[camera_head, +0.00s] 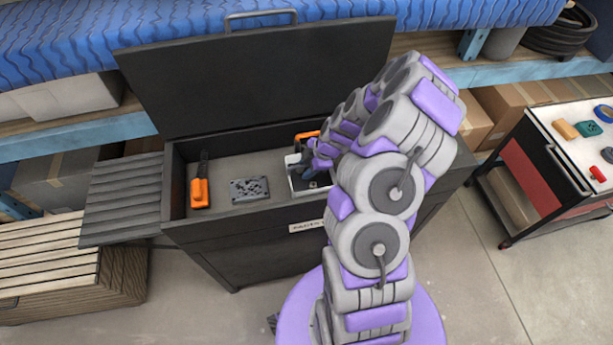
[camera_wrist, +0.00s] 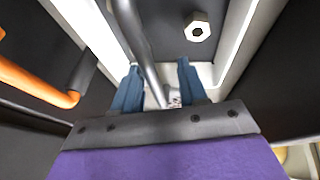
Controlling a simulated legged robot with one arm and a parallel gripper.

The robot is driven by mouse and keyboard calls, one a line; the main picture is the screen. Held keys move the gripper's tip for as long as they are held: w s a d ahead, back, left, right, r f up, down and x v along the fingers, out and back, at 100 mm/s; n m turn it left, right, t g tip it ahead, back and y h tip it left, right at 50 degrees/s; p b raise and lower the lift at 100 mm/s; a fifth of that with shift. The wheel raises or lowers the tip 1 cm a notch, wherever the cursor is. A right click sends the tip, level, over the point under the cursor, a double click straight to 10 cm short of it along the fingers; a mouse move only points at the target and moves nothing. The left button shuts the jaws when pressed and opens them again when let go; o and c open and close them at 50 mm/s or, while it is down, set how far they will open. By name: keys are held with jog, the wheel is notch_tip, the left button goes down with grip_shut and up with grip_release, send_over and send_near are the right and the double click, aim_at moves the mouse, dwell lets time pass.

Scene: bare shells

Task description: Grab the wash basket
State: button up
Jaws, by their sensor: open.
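The wash basket (camera_head: 293,186) is a small white-rimmed tray with a dark inside, in the right part of the open black washer's basin. It fills much of the wrist view, where its pale wall (camera_wrist: 237,35) shows on the right. A grey bar (camera_wrist: 137,40), seemingly its handle, crosses above it. My gripper (camera_head: 309,166) is over the basket. In the wrist view its two blue fingers (camera_wrist: 158,72) are apart, with the bar between them. I cannot tell whether either finger touches it. My arm hides the basket's right side in the head view.
A hex nut (camera_wrist: 197,27) lies in the basket. An orange bar (camera_wrist: 35,82) is at left in the wrist view. The washer's raised lid (camera_head: 250,75) stands behind. An orange-handled tool (camera_head: 200,190) and perforated plate (camera_head: 250,189) lie left. A cart (camera_head: 550,165) stands right.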

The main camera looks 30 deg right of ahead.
jog(key=shift+d+f, duration=0.15)
jog(key=shift+d, duration=0.55)
jog(key=shift+d+f, duration=0.15)
jog(key=shift+d, duration=0.55)
jog(key=shift+a+r, duration=0.15)
jog(key=shift+a, duration=0.95)
jog(key=shift+c, duration=1.1)
jog(key=shift+d, duration=0.95)
grip_shut()
jog(key=shift+a, duration=0.65)
